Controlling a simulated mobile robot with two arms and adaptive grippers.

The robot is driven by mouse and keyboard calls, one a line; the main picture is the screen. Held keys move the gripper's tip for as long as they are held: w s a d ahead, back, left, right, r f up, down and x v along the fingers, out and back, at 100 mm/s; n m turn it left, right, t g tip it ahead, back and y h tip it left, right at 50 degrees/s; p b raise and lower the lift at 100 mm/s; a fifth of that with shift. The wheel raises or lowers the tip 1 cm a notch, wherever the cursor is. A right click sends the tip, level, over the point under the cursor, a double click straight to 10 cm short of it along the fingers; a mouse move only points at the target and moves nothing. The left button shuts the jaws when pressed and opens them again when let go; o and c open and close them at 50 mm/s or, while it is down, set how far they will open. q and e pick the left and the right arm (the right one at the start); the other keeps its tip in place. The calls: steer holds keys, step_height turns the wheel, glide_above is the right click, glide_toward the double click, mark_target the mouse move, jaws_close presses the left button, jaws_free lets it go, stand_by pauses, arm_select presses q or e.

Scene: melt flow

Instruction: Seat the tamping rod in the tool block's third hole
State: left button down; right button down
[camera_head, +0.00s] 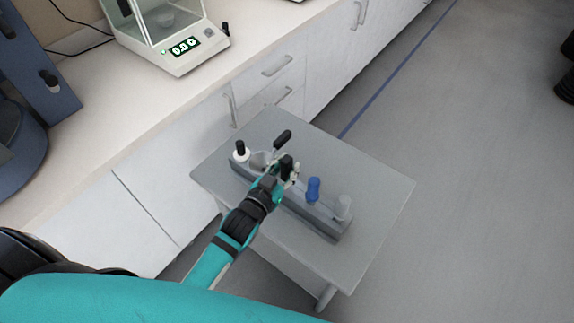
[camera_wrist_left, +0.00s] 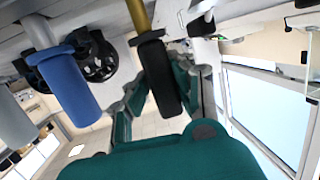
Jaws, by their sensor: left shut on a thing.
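The grey tool block (camera_head: 325,225) lies along the small grey table, with several tools standing in it. My left gripper (camera_head: 286,172) is above its middle. It is shut on the tamping rod's black handle (camera_head: 287,162). In the left wrist view, the black handle (camera_wrist_left: 160,75) is between the teal fingers (camera_wrist_left: 158,92), and its brass shaft (camera_wrist_left: 139,14) runs out of the top edge. The shaft's far end and the third hole are hidden, so I cannot tell whether the rod is in the hole. My right gripper is not in view.
A blue-handled tool (camera_head: 313,189) and a light grey tool (camera_head: 344,207) stand right of the gripper. A black-handled tool (camera_head: 283,137) and a white, black-topped one (camera_head: 240,151) are on its other side. The small table's (camera_head: 385,190) right side is clear. A balance (camera_head: 170,45) stands on the counter.

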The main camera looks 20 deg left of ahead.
arm_select(q)
steer(key=shift+f, duration=0.45)
steer(key=c, duration=1.1)
jaws_free()
steer(key=shift+o, duration=0.2)
steer(key=v, duration=1.2)
steer(key=o, duration=1.1)
steer(key=shift+c, duration=0.2)
